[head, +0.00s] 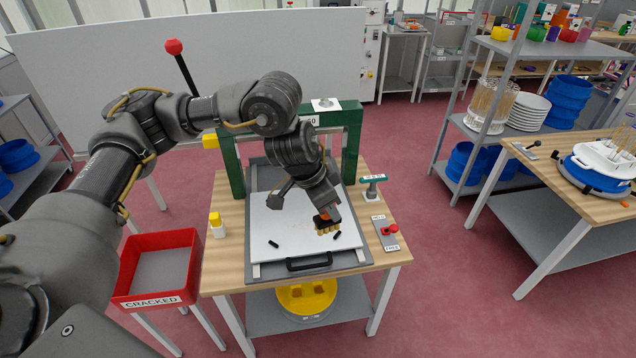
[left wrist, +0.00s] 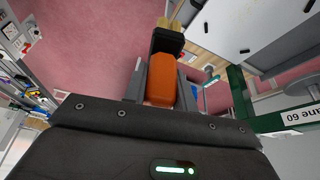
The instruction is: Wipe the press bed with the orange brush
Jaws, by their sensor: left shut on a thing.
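The press bed (head: 260,222) is a pale plate in a grey frame with a black front handle, on the wooden table under the green press frame. Two small dark pieces (head: 273,244) lie on its front part, one left and one right. My left gripper (head: 329,212) is shut on the orange brush (head: 326,226), over the bed's front right. The brush's black head and tan bristles point down; I cannot tell if they touch the bed. In the left wrist view the orange handle (left wrist: 161,78) sits between the fingers, with the bed (left wrist: 230,30) at upper right. My right gripper is out of view.
A red "CRACKED" bin (head: 158,268) stands left of the table. The green press frame (head: 352,145) rises behind.

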